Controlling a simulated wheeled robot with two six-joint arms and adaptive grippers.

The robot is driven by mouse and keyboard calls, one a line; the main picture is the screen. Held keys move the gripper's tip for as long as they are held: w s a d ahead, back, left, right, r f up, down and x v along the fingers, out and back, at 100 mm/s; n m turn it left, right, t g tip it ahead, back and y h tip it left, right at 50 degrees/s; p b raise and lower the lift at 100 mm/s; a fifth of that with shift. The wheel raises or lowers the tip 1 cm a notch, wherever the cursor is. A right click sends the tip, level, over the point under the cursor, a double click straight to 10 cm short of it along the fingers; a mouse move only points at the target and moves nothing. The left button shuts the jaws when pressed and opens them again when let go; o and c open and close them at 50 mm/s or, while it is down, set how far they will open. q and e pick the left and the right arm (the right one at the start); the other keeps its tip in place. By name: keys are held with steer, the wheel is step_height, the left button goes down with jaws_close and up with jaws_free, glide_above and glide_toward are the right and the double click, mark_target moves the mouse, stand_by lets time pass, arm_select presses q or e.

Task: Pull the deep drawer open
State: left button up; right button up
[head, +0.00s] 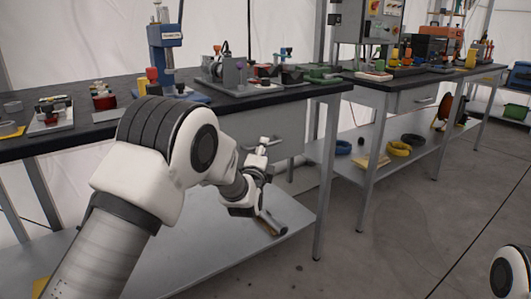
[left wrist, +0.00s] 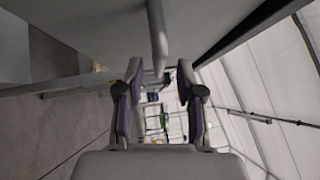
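The deep drawer (head: 283,124) is a grey box front under the near workbench; it looks closed, though my arm covers part of it. Its bar handle (head: 289,147) shows partly behind my left gripper (head: 263,147). In the left wrist view, the handle (left wrist: 157,38) comes down from the top, and its end lines up with the gap between the fingers. The grey drawer front (left wrist: 90,30) fills the upper left there. My left gripper (left wrist: 160,92) is open, its fingers apart and not closed on the handle. My right gripper is out of view.
The near workbench top (head: 215,103) carries a blue press (head: 165,45) and several small parts. A lower shelf (head: 190,250) lies beneath my left arm. The second workbench (head: 400,82) has a shallow drawer (head: 415,100). Open floor (head: 400,220) lies at right.

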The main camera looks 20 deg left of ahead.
arm_select(q)
steer(key=shift+w+a+r, duration=0.1)
steer(key=shift+w, duration=0.65)
steer(key=shift+w+a+r, duration=0.1)
steer(key=shift+w, duration=0.65)
jaws_close()
steer(key=shift+s+f, duration=0.1)
